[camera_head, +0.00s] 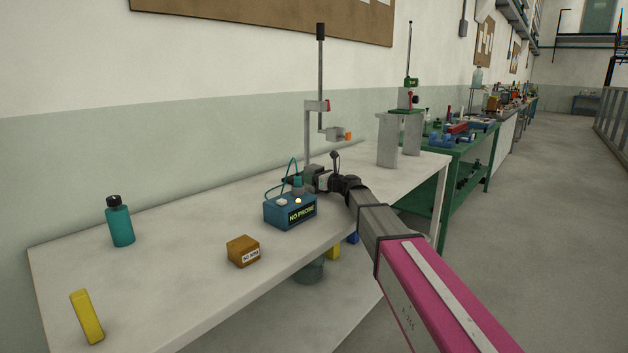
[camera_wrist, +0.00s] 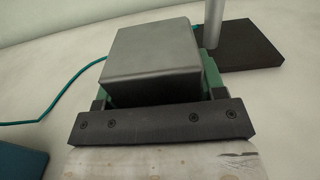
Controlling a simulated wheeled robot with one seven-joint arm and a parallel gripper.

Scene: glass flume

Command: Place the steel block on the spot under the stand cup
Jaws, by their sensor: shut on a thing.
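The steel block (camera_wrist: 152,58) is a grey, smooth-topped block held between the green-padded fingers of my gripper (camera_wrist: 155,85) in the wrist view. In the head view my gripper (camera_head: 296,180) is over the bench, behind the blue box and near the foot of the stand; the block cannot be made out there. I cannot see the spot.
A blue box (camera_head: 281,213) reading "NO PROBE", with a teal cable (camera_wrist: 75,72), stands in front of my gripper. A brown box (camera_head: 240,252), teal bottle (camera_head: 120,226) and yellow block (camera_head: 87,317) stand on the white bench (camera_head: 180,225). A grey bridge-like stand (camera_head: 387,150) is at right.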

